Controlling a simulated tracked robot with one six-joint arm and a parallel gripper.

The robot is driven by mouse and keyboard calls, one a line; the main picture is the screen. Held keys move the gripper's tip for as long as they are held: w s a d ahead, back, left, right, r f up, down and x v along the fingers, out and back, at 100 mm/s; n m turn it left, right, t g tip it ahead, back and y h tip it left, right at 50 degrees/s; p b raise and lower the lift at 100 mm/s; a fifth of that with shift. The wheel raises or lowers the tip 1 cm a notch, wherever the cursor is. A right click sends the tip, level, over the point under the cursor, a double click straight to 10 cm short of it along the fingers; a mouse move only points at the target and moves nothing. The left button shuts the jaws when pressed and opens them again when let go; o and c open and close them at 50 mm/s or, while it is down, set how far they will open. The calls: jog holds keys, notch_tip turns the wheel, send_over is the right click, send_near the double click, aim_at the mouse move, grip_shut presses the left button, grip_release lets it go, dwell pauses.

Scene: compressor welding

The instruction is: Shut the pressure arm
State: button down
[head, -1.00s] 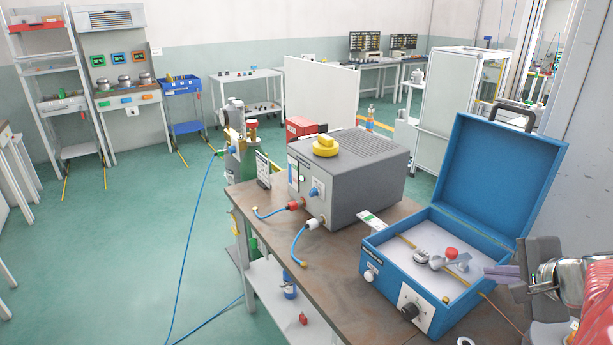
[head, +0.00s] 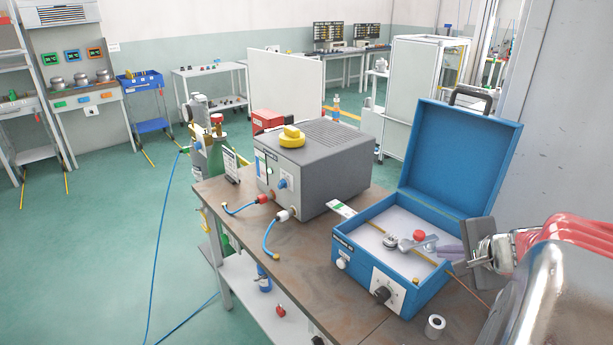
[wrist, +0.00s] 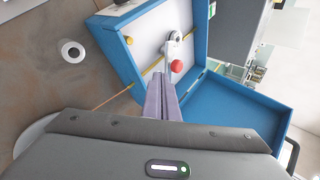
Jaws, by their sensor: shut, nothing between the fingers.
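The pressure arm (head: 405,244) is a small grey metal lever with a red knob (head: 419,236), inside the open blue case (head: 352,268). It appears raised off the pale panel, but its exact angle is hard to tell. In the wrist view the red knob (wrist: 176,66) lies just beyond the fingertips and slightly right of them. My gripper (head: 440,252) has purple-grey fingers, closed together and empty. It reaches over the case's right edge, close to the knob. In the wrist view my gripper (wrist: 162,80) points at the lever; I cannot tell whether they touch.
The case's blue lid (head: 462,155) stands open behind. A copper wire passes below the gripper.

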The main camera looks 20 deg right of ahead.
aim_at(419, 240)
jog(key=x, duration=0.4)
jog(key=shift+w+f, duration=0.15)
jog(key=w, duration=0.3)
jog(key=shift+d+f, duration=0.1)
jog(key=shift+d, duration=0.25)
jog(key=shift+w+d, duration=0.15)
jog(key=shift+w, duration=0.35)
jog(key=shift+w, duration=0.25)
